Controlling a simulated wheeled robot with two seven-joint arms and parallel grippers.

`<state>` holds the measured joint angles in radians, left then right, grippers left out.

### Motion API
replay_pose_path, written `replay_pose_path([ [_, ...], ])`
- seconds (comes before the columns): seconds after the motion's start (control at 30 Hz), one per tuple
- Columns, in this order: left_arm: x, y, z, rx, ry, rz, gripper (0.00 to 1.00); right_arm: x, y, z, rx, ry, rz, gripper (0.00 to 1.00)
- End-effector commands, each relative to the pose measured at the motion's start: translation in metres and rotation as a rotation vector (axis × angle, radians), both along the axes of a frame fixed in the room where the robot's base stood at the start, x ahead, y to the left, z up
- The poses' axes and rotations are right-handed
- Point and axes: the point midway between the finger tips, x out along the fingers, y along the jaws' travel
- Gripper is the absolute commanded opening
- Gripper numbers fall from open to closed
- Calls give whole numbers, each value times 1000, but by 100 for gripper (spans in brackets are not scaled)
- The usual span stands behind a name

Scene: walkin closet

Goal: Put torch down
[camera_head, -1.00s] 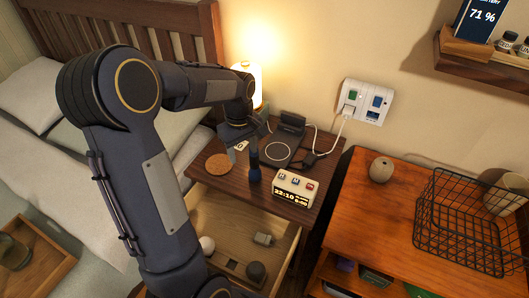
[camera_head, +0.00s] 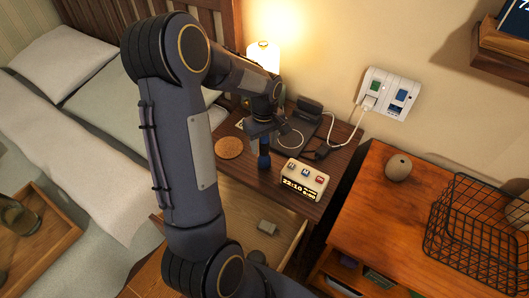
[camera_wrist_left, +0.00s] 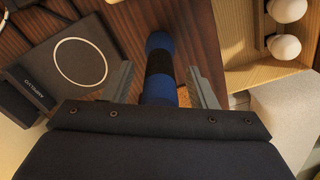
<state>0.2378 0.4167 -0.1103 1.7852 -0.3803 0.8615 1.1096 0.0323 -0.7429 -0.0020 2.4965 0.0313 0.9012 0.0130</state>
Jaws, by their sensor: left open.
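The torch, a small blue and black cylinder (camera_head: 264,157), stands on the nightstand (camera_head: 252,178) between the cork coaster and the clock. My left gripper (camera_head: 264,134) is above it and hides its top. In the left wrist view the torch (camera_wrist_left: 160,62) lies between the two spread fingers of my left gripper (camera_wrist_left: 161,82), with a gap to each finger. Its near end is hidden by the gripper body. My right gripper is not in view.
A cork coaster (camera_head: 229,148), a digital clock (camera_head: 304,180), a dark charging pad (camera_head: 291,138) and a lit lamp (camera_head: 263,56) surround the torch. The drawer (camera_head: 282,246) below is open. A wooden cabinet with a wire basket (camera_head: 480,235) stands at the right.

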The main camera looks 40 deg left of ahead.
Motion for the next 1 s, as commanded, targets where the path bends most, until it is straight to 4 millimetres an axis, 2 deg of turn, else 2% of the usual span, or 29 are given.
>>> replay_pose_path([
  [0.27,0,0,-3,0,-2,0,51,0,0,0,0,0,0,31],
  [0.67,0,0,-3,0,-2,-1,0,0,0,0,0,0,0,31],
  [1.0,1,0,2,1,-4,-1,0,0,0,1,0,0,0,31],
])
